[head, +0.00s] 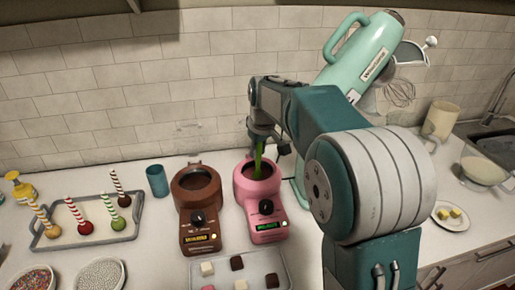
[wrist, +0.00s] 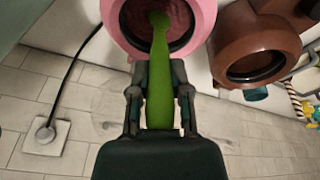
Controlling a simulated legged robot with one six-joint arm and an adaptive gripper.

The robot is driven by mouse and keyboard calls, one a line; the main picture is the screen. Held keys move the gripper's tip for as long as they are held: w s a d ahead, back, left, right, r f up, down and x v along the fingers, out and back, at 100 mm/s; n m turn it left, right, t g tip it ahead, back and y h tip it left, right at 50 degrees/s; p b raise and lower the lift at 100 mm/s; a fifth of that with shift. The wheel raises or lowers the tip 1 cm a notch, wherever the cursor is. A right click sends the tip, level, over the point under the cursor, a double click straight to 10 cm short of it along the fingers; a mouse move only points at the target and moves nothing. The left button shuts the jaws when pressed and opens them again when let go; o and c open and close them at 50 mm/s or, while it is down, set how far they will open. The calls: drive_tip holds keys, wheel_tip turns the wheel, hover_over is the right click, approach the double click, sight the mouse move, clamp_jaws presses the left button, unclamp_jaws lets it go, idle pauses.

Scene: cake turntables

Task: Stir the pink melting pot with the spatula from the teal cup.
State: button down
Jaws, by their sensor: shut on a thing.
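The pink melting pot (head: 243,194) stands on the counter at the middle of the head view; its rim (wrist: 205,18) fills the top of the wrist view. My gripper (wrist: 158,85) is shut on the green spatula (wrist: 160,112), above the pink pot. The spatula also shows in the head view (head: 258,166), pointing down with its lower end inside the pot. Whether its tip touches the bottom is hidden. The teal cup (head: 157,181) stands to the left, beyond the brown pot, with nothing seen sticking out of it.
A brown melting pot (head: 197,215) stands close left of the pink one. A tray of cake pops (head: 45,243) is at left, a tray of small cubes (head: 275,256) in front. A tall teal mixer (head: 345,60) stands behind my arm. A plate (head: 440,221) lies at right.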

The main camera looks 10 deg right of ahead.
drive_tip(key=shift+f, duration=0.1)
idle(0.3)
drive_tip(key=shift+f, duration=0.4)
